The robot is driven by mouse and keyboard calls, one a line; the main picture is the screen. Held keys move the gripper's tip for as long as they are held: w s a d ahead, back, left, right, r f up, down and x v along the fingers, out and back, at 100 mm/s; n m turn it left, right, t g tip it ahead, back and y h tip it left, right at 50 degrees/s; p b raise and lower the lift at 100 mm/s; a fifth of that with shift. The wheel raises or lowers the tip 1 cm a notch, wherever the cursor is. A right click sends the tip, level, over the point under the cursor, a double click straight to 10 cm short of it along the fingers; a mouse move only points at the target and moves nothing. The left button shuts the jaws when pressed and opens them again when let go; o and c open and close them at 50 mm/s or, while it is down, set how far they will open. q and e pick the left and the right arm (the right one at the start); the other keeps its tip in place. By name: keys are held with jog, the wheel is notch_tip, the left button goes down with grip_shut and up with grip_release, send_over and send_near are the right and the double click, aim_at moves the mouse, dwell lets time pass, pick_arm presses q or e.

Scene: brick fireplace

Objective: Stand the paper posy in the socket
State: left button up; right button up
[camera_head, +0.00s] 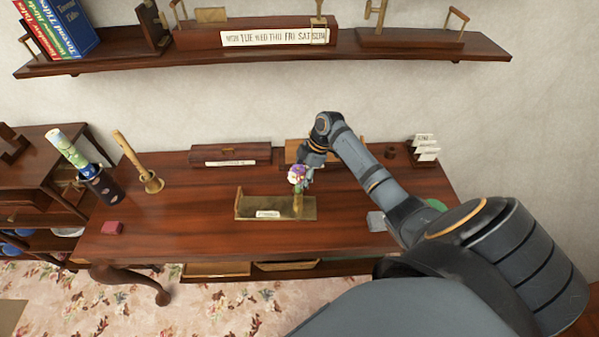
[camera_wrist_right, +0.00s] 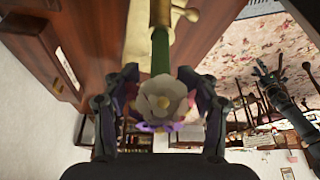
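The paper posy (camera_head: 297,174) has a purple and white flower head and a green stem. It stands upright at the right part of a brass stand (camera_head: 248,207) on the desk. In the right wrist view the posy's white flower (camera_wrist_right: 160,101) is close, and its stem runs into the brass tubular socket (camera_wrist_right: 161,12). My right gripper (camera_wrist_right: 159,75) is open, with a finger on each side of the stem and gaps between. In the head view the right gripper (camera_head: 308,165) is just behind the flower head. A dark gripper, seemingly my left (camera_wrist_right: 267,75), shows small at the right of the wrist view.
The wooden desk (camera_head: 170,225) has clear room at its front left. A long box (camera_head: 231,155) lies behind. A shelf (camera_head: 250,52) hangs above.

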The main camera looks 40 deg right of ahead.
jog(key=o, duration=0.5)
jog(key=shift+r, duration=0.1)
jog(key=v, duration=1.1)
jog(key=shift+d+r, duration=0.15)
jog(key=shift+r, duration=0.25)
